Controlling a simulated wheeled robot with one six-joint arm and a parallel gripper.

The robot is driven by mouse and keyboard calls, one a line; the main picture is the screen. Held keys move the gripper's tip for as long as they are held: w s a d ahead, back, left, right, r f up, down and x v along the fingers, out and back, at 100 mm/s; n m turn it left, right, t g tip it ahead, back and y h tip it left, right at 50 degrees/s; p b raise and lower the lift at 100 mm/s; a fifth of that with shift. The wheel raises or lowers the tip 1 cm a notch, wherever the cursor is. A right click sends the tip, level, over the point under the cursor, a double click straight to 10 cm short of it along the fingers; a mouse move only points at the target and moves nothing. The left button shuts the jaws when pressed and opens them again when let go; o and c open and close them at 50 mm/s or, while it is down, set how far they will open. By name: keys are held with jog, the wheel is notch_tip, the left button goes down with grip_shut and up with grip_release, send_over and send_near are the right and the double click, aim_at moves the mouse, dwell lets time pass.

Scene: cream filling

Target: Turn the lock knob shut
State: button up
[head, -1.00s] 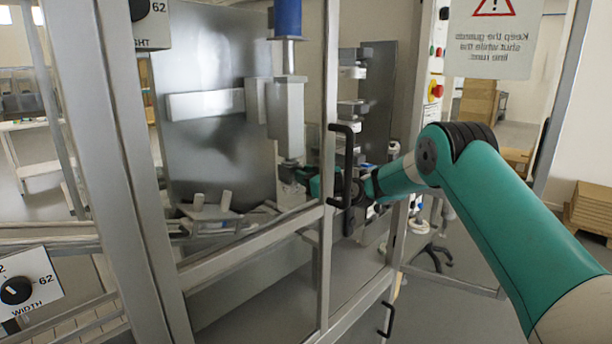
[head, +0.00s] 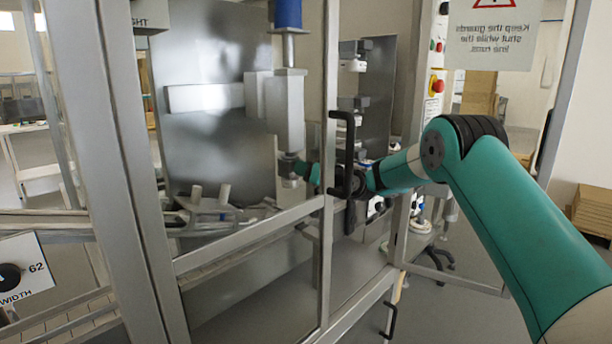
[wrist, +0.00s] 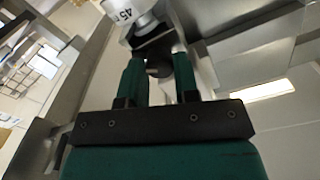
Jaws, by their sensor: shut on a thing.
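The lock knob (wrist: 158,68) is a small dark part on the metal filler block, just under a pale round piece marked 45 in the wrist view. My gripper (wrist: 158,60) has its two green fingers on either side of the knob and is shut on it. In the head view my gripper (head: 298,167) reaches past the guard frame to the foot of the grey filler block (head: 285,110). The knob is too small and covered there to make out, and how far it is turned cannot be told.
A guard post with a black handle (head: 349,155) stands close beside my arm. A blue cylinder (head: 288,15) is above the filler block. A width dial (head: 10,278) is at the lower left, and an emergency stop (head: 437,85) is behind.

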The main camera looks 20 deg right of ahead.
jog(key=m, duration=1.1)
jog(key=shift+d+p, duration=0.1)
jog(key=shift+p, duration=0.25)
jog(key=shift+m, duration=0.5)
jog(key=o, duration=0.9)
jog(key=shift+o, duration=0.2)
jog(key=b+v, duration=0.2)
jog(key=v, duration=0.5)
jog(key=shift+s, duration=0.2)
jog(key=shift+d+r, duration=0.1)
jog(key=shift+d, duration=0.05)
